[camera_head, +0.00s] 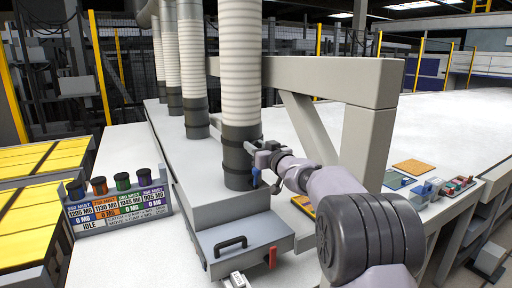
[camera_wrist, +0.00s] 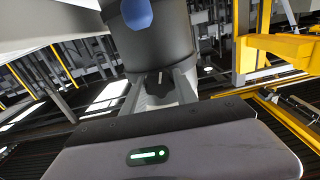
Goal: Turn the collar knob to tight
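A dark collar (camera_head: 238,158) sits at the bottom of the nearest white ribbed hose. My gripper (camera_head: 250,147) is at the right side of this collar. In the wrist view, the collar (camera_wrist: 152,45) fills the upper middle, and a small dark knob (camera_wrist: 158,83) with a pale mark shows on it. The two fingers of my gripper (camera_wrist: 160,78) stand on either side of the knob, with gaps that appear to remain. A blue part (camera_head: 255,177) hangs just below the gripper in the head view. The head view hides the knob behind my gripper.
A grey beam and post (camera_head: 368,135) stand right behind my arm. A grey housing with a black handle (camera_head: 231,244) and a red lever (camera_head: 272,257) is below the collar. A label rack with several coloured knobs (camera_head: 118,208) stands at left. Small parts (camera_head: 425,190) lie on the right table.

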